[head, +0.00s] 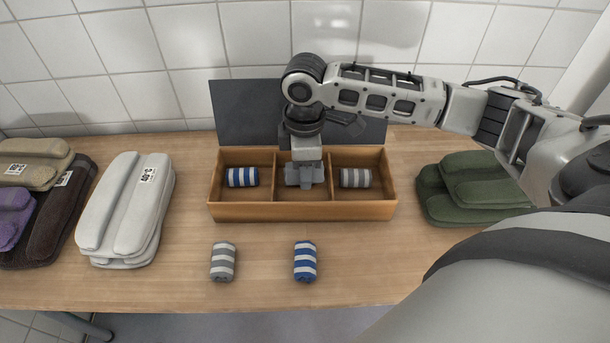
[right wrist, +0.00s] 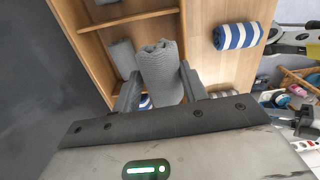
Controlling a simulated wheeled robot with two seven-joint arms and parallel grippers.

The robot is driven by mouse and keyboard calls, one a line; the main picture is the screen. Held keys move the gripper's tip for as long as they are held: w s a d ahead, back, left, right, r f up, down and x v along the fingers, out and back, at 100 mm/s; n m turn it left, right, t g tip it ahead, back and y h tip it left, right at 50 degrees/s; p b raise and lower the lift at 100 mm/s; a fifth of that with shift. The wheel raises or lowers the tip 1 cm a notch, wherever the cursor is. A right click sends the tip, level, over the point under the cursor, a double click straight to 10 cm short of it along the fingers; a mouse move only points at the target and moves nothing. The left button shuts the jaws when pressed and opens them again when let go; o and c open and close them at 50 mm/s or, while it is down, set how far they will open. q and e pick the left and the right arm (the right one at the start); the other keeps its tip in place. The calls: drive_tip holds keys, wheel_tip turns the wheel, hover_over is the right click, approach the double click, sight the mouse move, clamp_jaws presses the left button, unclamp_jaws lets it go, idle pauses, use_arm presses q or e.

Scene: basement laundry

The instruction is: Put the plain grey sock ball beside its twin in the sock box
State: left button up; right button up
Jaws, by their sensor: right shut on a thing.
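My right gripper (head: 305,182) is over the middle compartment of the wooden sock box (head: 240,211), fingers pointing down. In the right wrist view it is shut on a plain grey sock ball (right wrist: 160,68), which sits between the two fingers. Another plain grey sock ball (right wrist: 122,56) lies beside it in the same compartment, partly hidden. In the head view the gripper hides most of that compartment, and whether the held ball touches the floor cannot be told. A blue-striped ball (head: 242,177) lies in the left compartment and a grey-striped ball (head: 355,178) in the right. My left gripper does not show.
A grey-striped ball (head: 223,262) and a blue-striped ball (head: 305,261) lie on the table in front of the box. White folded towels (head: 126,210) stand left, green ones (head: 470,190) right. A dark panel (head: 245,115) stands behind the box.

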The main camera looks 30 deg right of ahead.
wheel_tip(320, 180, down, 3)
drive_tip(key=shift+w+d+f, duration=0.1)
drive_tip(key=shift+d+f, duration=0.05)
drive_tip(key=shift+f, duration=0.15)
drive_tip(key=shift+f, duration=0.5)
drive_tip(key=o, duration=1)
